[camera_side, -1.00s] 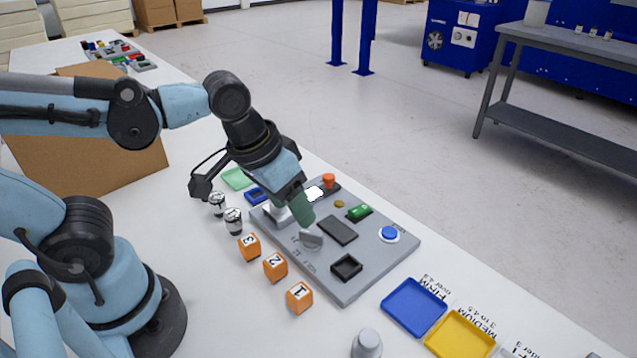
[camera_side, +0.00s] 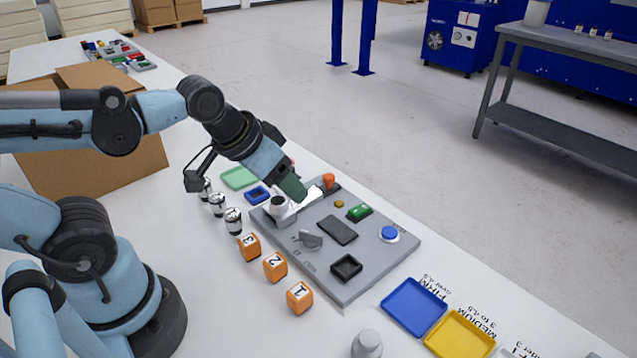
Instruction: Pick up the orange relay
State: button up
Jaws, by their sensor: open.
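A small orange cylindrical piece (camera_side: 328,180), which fits the orange relay, stands on a dark base at the back corner of the grey board (camera_side: 378,272). My gripper (camera_side: 300,194) points down and to the right, just left of the orange piece. Its green end is over the board's back left part. The gripper is open, and nothing shows held in it. The fingers are small, so their exact distance from the orange piece cannot be told.
On the board are a white cup-like fixture (camera_side: 278,208), a dark rectangular pad (camera_side: 337,230), a green part (camera_side: 359,212) and a blue button (camera_side: 389,233). Orange cubes numbered 1 (camera_side: 299,298), 2 (camera_side: 275,266) and 3 (camera_side: 249,246) stand in front. Blue (camera_side: 413,307) and yellow (camera_side: 460,334) trays lie right.

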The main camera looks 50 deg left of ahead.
aim_at(303, 289)
jog(key=s+d+g, duration=0.5)
jog(key=d+g, duration=0.1)
jog(key=d, duration=0.5)
jog(key=shift+s+f, duration=0.15)
jog(key=shift+f, duration=1.75)
jog(key=shift+s+f, duration=0.1)
jog(key=shift+f, duration=1.8)
jog(key=shift+w+d+f, duration=0.1)
jog(key=shift+d+f, duration=0.05)
jog(key=shift+f, duration=0.85)
jog(key=shift+w+d+f, duration=0.1)
jog(key=shift+f, duration=0.85)
jog(key=shift+s+f, duration=0.1)
jog(key=shift+f, duration=0.6)
grip_shut()
